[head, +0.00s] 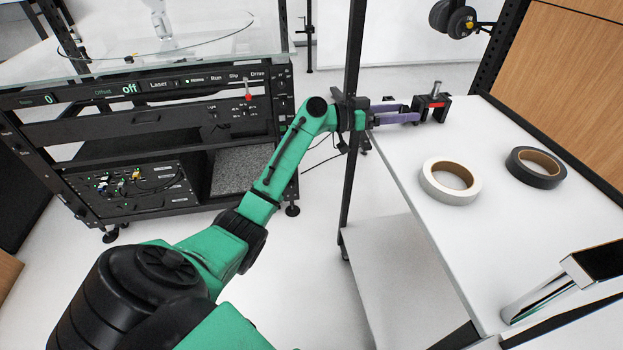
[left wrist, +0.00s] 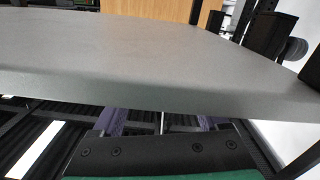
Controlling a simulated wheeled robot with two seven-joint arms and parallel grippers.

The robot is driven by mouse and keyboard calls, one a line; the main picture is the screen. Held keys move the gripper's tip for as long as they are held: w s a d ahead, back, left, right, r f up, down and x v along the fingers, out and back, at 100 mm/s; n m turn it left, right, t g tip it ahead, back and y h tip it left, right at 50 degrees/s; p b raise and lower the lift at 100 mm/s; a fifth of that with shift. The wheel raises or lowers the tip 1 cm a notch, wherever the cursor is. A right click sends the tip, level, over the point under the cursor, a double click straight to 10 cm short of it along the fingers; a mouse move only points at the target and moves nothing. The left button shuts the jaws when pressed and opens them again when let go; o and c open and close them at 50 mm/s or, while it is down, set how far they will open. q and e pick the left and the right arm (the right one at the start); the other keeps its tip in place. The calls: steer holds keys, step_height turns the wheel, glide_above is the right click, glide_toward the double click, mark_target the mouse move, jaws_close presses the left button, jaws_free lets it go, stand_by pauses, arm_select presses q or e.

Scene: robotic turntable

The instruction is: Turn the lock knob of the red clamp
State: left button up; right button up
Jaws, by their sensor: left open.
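The clamp (head: 441,104), black with a small red part, stands near the far left edge of the white table in the head view. A grey upright knob (head: 436,88) sticks up from its top. My left gripper (head: 411,113) reaches in from the left with purple fingers, open, its tips close to the left side of the clamp. I cannot tell whether they touch it. In the left wrist view the fingers (left wrist: 160,122) are spread apart and overlap the table's edge; the clamp cannot be made out there. My right gripper is not in view.
On the white table (head: 480,260) lie a white tape roll (head: 437,193) and a black tape roll (head: 528,178). A black and chrome object (head: 592,264) is at the lower right. A rack with an instrument panel (head: 150,85) stands left. A black post (head: 352,150) rises beside my left arm.

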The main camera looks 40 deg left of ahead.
arm_select(q)
steer(key=shift+s+f+m, duration=0.1)
steer(key=shift+m, duration=1.1)
steer(key=s+a+m+b, duration=0.1)
steer(key=s+a, duration=0.8)
steer(key=s, duration=0.1)
steer(key=s+a+f+n+g+y+p, duration=0.1)
steer(key=a+f+n+y+p, duration=0.1)
steer(key=f, duration=0.7)
steer(key=s+a+f+n+g+y+p, duration=0.1)
steer(key=a+f+n+y+p, duration=0.1)
steer(key=f, duration=0.7)
steer(key=s+a+f+n+g+y+p, duration=0.1)
steer(key=f+n+y+p, duration=0.3)
steer(key=f, duration=0.5)
steer(key=shift+s+a+n+g+p, duration=0.4)
steer(key=shift+s+a+n+p, duration=0.1)
steer(key=shift+s+a+n, duration=0.15)
steer(key=shift+d, duration=0.15)
